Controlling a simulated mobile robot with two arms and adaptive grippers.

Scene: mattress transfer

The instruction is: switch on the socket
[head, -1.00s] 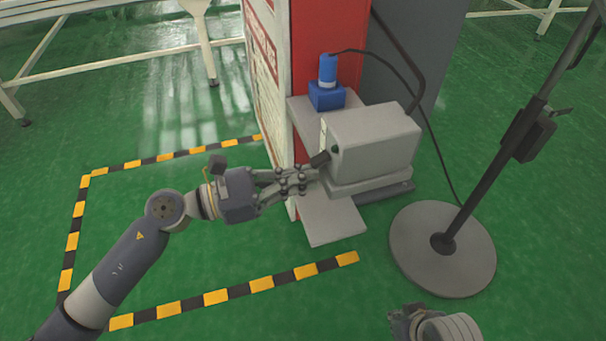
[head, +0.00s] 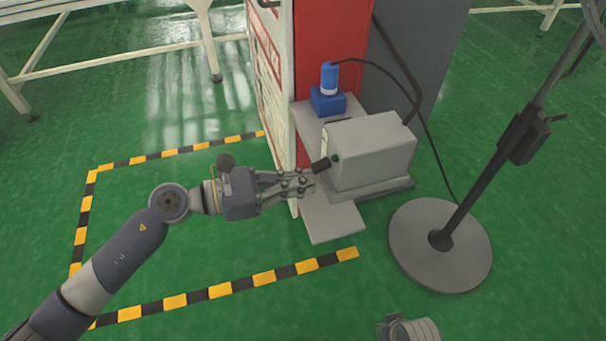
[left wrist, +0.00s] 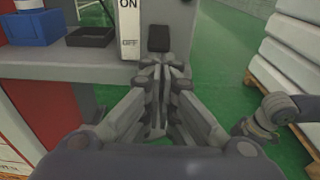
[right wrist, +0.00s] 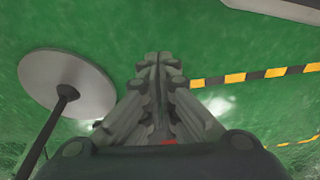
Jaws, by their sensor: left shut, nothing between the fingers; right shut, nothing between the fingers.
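The socket is a grey box (head: 378,148) with a short black lever (head: 321,165) on its left side. In the left wrist view a white label (left wrist: 129,18) reads ON at its top and OFF lower down. The black lever (left wrist: 158,38) is right of the label, straight ahead of the fingertips. My left gripper (head: 308,183) is shut and empty, its tips just below the lever. Whether they touch it I cannot tell. My right gripper (right wrist: 153,60) is shut and empty over the floor. In the head view only part of it shows at the bottom edge.
A blue device (head: 328,98) stands on the grey shelf (head: 332,222) beside the box, against a red and white cabinet (head: 320,50). A round-based stand (head: 440,262) is at the right. Striped tape (head: 220,291) marks the green floor. Stacked white slabs (left wrist: 290,60) show in the left wrist view.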

